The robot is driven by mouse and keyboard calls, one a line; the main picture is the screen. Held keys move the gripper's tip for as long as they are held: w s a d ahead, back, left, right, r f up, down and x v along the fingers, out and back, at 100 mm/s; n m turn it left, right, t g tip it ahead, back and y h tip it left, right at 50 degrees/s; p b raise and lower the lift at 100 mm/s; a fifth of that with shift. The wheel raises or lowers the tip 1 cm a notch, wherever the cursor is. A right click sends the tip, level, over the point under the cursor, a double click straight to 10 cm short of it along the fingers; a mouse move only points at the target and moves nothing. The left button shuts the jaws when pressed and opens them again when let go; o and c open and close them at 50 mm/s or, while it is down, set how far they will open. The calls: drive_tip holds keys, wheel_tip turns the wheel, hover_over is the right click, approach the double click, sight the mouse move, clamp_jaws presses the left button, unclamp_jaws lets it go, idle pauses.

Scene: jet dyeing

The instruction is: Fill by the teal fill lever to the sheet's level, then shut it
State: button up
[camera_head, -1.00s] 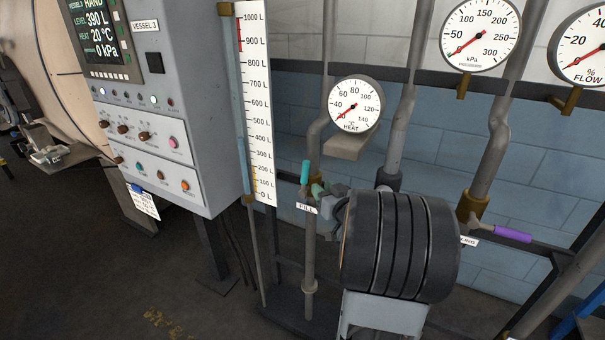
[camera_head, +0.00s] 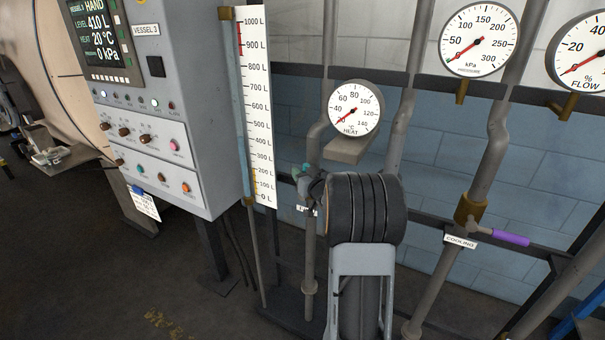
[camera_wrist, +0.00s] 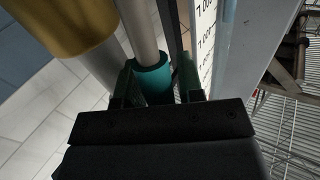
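The teal fill lever (camera_head: 306,168) shows only as a small teal tip in the head view, partly hidden by my gripper (camera_head: 304,182). In the wrist view the teal handle (camera_wrist: 153,82) sits between the two dark green fingers of my gripper (camera_wrist: 156,88), which look closed against its sides. The FILL label is mostly covered by my wrist. The vessel 3 display (camera_head: 95,35) reads level 410 L, heat 20 °C and 0 kPa. The sheet (camera_head: 144,203) hangs below the control panel, its writing too small to read.
A tall white level scale (camera_head: 257,110) stands beside the panel (camera_head: 165,110). The heat gauge (camera_head: 354,107) is above my wrist. The purple cooling lever (camera_head: 510,238) lies sideways at the right. Vertical pipes (camera_head: 487,175) stand before the blue brick wall.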

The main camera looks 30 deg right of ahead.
clamp_jaws()
drive_tip(key=shift+f+b, duration=0.1)
drive_tip(key=shift+b, duration=0.2)
